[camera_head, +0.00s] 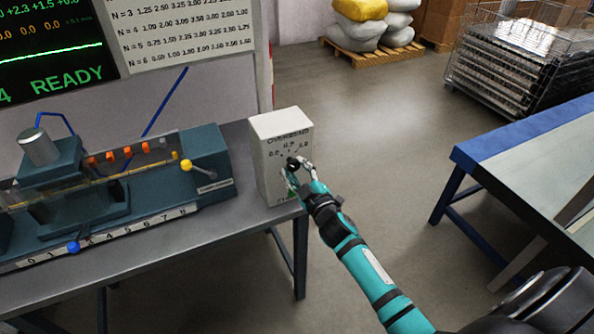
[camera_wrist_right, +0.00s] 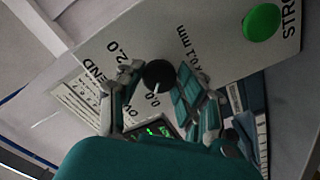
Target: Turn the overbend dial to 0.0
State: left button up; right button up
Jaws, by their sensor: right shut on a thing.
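The overbend dial is a round black knob (camera_head: 292,163) on the front of a light grey box (camera_head: 268,164). In the right wrist view the dial (camera_wrist_right: 158,74) carries a white pointer line, which points down toward the printed 0.0; the 2.0 label is at upper left. My right gripper (camera_head: 299,168) reaches the box front from the lower right. Its two fingers (camera_wrist_right: 160,78) are shut on the dial from opposite sides. A green button (camera_wrist_right: 262,22) is on the same panel. My left gripper is not in view.
A teal bending fixture (camera_head: 207,166) with a yellow-knobbed lever stands left of the box on the grey bench (camera_head: 175,250). A screen (camera_head: 50,45) reading READY is behind. A blue-edged table (camera_head: 520,130) is at right, with open floor between.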

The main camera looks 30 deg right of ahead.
dwell(0.4)
jog(key=o, duration=1.1)
jog(key=shift+o, duration=0.2)
jog(key=s, duration=1.2)
jog(key=shift+a, duration=0.2)
jog(key=shift+f, duration=0.15)
